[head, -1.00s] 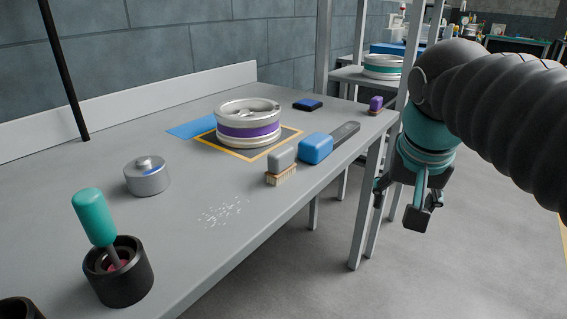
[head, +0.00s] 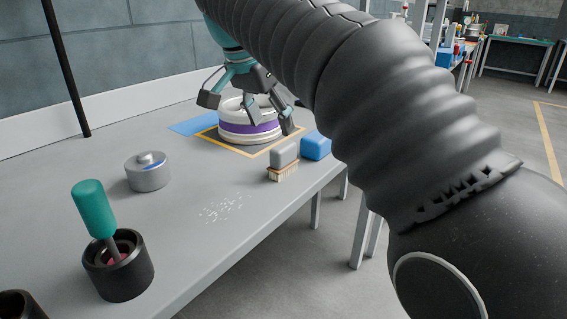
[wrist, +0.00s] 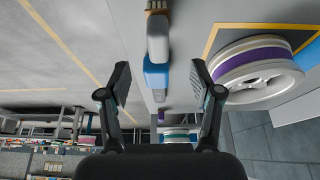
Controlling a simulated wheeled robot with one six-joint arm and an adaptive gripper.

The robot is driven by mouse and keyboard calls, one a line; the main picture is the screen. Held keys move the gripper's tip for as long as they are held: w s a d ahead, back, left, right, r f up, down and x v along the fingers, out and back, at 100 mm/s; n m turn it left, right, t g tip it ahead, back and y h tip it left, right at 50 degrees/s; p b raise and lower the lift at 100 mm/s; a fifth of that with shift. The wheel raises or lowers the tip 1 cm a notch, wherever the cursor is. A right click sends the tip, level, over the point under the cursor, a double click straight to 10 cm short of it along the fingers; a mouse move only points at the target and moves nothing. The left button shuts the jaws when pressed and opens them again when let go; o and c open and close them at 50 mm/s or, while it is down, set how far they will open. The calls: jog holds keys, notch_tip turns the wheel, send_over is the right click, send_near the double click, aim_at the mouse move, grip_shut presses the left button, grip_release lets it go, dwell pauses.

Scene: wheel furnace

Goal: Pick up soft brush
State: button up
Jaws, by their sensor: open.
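A brush with a grey block and tan bristles (head: 283,172) stands on the bench near its front edge. In the wrist view it shows at the top middle (wrist: 158,35). A small purple-topped thing (wrist: 161,116), brush-like in the earlier head view, is at the bench's far end; my arm hides it in the head view now. I cannot tell which of the two is the soft brush. My gripper (head: 248,112) is open and empty, overlapping the wheel in the head view. In the wrist view its fingers (wrist: 161,80) are spread either side of a blue block.
The silver wheel with a purple band (head: 248,130) stands inside a yellow outline. The blue block (head: 316,147) lies beside the grey brush. A metal canister (head: 147,173) and a black cup holding a green-handled tool (head: 118,270) stand nearer. Small white specks lie between.

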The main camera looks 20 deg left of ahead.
aim_at(286, 156)
jog(key=b+x, duration=0.1)
jog(key=x, duration=1)
jog(key=shift+w+d+r+b, duration=0.1)
jog(key=shift+w+d+b, duration=0.05)
jog(key=shift+b, duration=0.15)
grip_shut()
jog(key=shift+r, duration=0.1)
